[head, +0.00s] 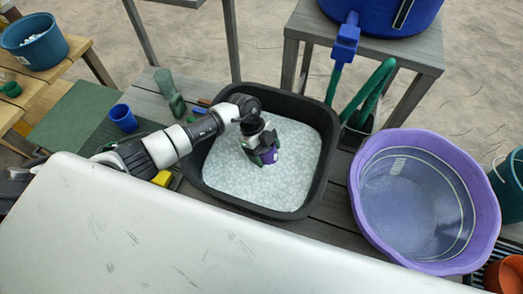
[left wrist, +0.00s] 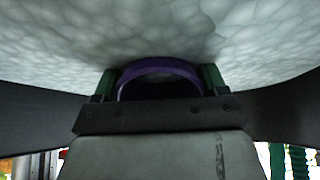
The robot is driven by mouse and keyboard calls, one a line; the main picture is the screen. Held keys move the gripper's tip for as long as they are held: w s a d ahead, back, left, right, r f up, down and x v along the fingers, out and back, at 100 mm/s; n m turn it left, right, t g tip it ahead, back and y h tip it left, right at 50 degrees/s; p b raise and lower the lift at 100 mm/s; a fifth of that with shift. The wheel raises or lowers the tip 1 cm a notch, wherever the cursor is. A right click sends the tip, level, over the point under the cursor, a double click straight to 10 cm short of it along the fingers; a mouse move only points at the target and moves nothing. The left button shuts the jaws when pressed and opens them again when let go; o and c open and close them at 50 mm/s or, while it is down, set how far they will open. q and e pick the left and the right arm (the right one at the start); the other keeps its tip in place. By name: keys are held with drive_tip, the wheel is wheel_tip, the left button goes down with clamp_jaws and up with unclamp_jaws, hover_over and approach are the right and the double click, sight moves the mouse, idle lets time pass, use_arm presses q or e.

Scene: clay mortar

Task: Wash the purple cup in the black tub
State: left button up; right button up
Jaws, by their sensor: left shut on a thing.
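The black tub (head: 330,142) stands in the middle of the head view, filled with pale foamy suds. My left gripper (head: 266,156) is over the suds inside the tub, shut on the purple cup (head: 268,157). The cup is mostly hidden by the fingers and sits at or just above the suds. In the left wrist view the cup's purple rim (left wrist: 160,68) shows between the two green-padded fingers, with foam just beyond it. Whether the cup dips into the suds is hard to tell. My right gripper is not in view.
A blue cup (head: 123,117) stands left of the tub by a green mat (head: 72,116). A large purple basin (head: 484,190) of water is at the right. A green bottle (head: 170,92), a yellow sponge (head: 163,178) and a green hose (head: 368,92) lie close around the tub.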

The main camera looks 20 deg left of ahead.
use_arm(q)
drive_tip(key=shift+s+a+p, duration=0.2)
drive_tip(key=shift+a+p, duration=0.05)
drive_tip(key=shift+a, duration=0.4)
drive_tip(key=shift+s+a+p, duration=0.2)
drive_tip(key=shift+a+p, duration=0.05)
drive_tip(key=shift+a, duration=0.35)
drive_tip(key=shift+w+d, duration=0.2)
drive_tip(key=shift+d, duration=0.45)
wheel_tip(320, 180, up, 20)
drive_tip(key=p, duration=1.6)
drive_tip(key=shift+f, duration=0.15)
drive_tip(key=shift+a+f, duration=0.1)
